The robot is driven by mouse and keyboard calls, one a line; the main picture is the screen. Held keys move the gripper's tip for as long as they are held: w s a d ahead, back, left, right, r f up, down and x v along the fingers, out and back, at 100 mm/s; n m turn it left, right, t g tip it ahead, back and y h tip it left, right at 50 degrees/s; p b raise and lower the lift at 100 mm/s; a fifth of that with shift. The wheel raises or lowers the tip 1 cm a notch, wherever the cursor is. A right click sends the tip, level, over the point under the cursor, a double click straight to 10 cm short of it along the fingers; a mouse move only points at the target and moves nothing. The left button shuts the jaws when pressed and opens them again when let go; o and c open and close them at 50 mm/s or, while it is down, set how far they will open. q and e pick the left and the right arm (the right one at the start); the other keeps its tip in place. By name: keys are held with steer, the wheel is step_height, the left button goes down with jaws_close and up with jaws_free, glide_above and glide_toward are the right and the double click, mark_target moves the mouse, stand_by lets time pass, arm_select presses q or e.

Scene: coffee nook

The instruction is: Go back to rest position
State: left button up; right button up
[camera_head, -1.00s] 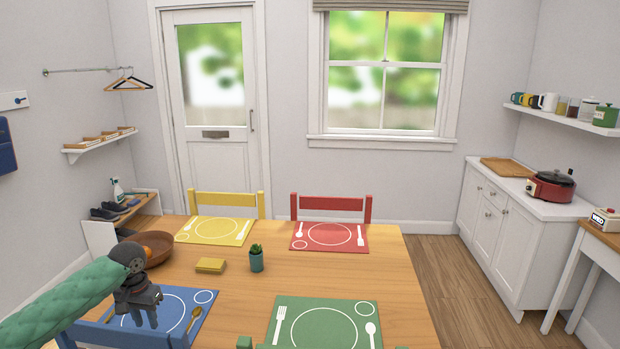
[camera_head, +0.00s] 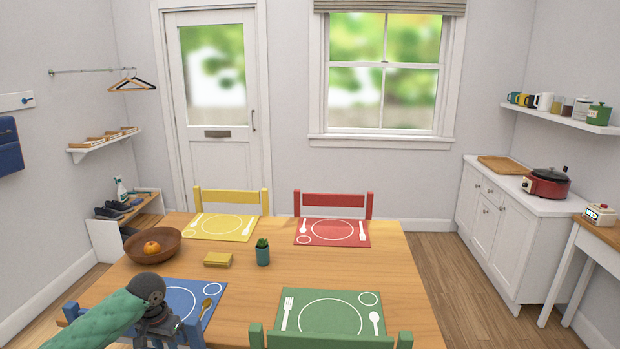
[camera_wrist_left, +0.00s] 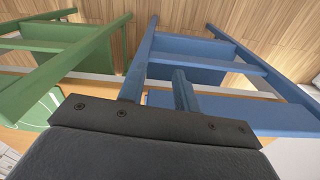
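My left arm comes in at the bottom left of the head view. My left gripper (camera_head: 160,339) is low over the blue chair (camera_head: 190,331), in front of the blue placemat (camera_head: 181,294). Its dark fingers look apart, with nothing seen between them. A golden spoon (camera_head: 208,304) lies on the blue placemat's right side, apart from the gripper. My right gripper is not in view.
The wooden table (camera_head: 240,279) holds yellow, red and green placemats, a brown bowl (camera_head: 136,254) with an orange fruit, a yellow block (camera_head: 218,259) and a potted plant (camera_head: 262,252). A green chair (camera_head: 330,340) stands at the near edge. Floor is open right of the table.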

arm_select(q)
steer(key=s+d+f+m+t+h, duration=0.1)
steer(key=s+d+f, duration=0.4)
steer(key=s+d, duration=0.3)
steer(key=s+d+f+m+t+h, duration=0.1)
steer(key=s+d+f, duration=0.55)
steer(key=d, duration=0.25)
steer(key=s+n+t+y, duration=0.1)
steer(key=s+n+y, duration=0.1)
steer(key=s, duration=1.8)
steer(key=s+d+f+g, duration=0.1)
steer(key=d+f, duration=0.1)
steer(key=f, duration=0.9)
steer(key=s+d+f+g, duration=0.1)
steer(key=d+f, duration=0.2)
steer(key=f, duration=0.8)
steer(key=shift+s+f+h, duration=0.15)
steer(key=shift+f+h, duration=0.05)
steer(key=shift+h, duration=0.2)
steer(key=shift+a, duration=0.15)
